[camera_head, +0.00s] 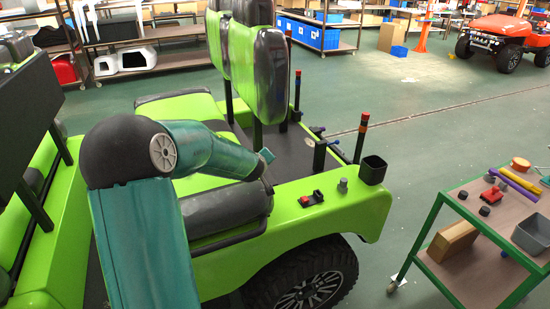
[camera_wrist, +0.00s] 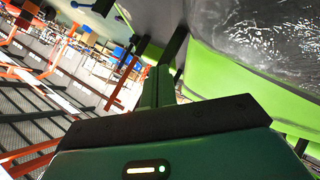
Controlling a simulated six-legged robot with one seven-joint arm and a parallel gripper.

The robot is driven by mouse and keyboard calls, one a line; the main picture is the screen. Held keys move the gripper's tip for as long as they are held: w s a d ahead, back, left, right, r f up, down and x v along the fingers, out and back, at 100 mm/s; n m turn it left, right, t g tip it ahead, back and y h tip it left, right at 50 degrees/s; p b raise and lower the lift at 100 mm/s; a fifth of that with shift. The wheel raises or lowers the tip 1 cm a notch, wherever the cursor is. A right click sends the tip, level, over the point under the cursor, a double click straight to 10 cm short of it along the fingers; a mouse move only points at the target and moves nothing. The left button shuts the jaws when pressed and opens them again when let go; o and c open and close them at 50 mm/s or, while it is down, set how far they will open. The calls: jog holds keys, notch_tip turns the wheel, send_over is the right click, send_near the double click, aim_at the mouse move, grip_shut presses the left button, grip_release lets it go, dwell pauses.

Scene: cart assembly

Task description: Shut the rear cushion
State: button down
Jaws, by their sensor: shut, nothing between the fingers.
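The green cart (camera_head: 340,205) has upright backrests (camera_head: 258,75) with green faces and dark, glossy edges. Below them are seat cushions in green and dark grey, one nearer (camera_head: 225,208) and one farther back (camera_head: 175,102). I cannot tell for sure which is the rear cushion. My arm crosses over the near seat and hides part of it. My gripper (camera_head: 266,155) is just above the near seat's right end, by the backrest post. In the wrist view my gripper (camera_wrist: 157,88) is shut and empty, beside a dark, wrinkled cushion surface (camera_wrist: 255,35) with a green side.
The cart's rear deck bears a square black cup (camera_head: 372,170), a red-and-black latch (camera_head: 311,198) and posts with red tops (camera_head: 361,135). A green-framed trolley (camera_head: 425,230) with parts stands at right. Open floor (camera_head: 440,110) lies behind; shelves (camera_head: 150,40) stand farther off.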

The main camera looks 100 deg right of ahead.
jog(key=s+a+r, duration=0.2)
jog(key=a+r, duration=0.4)
jog(key=r, duration=0.1)
jog(key=shift+a+r, duration=0.15)
jog(key=shift+a, duration=0.2)
jog(key=shift+w, duration=0.1)
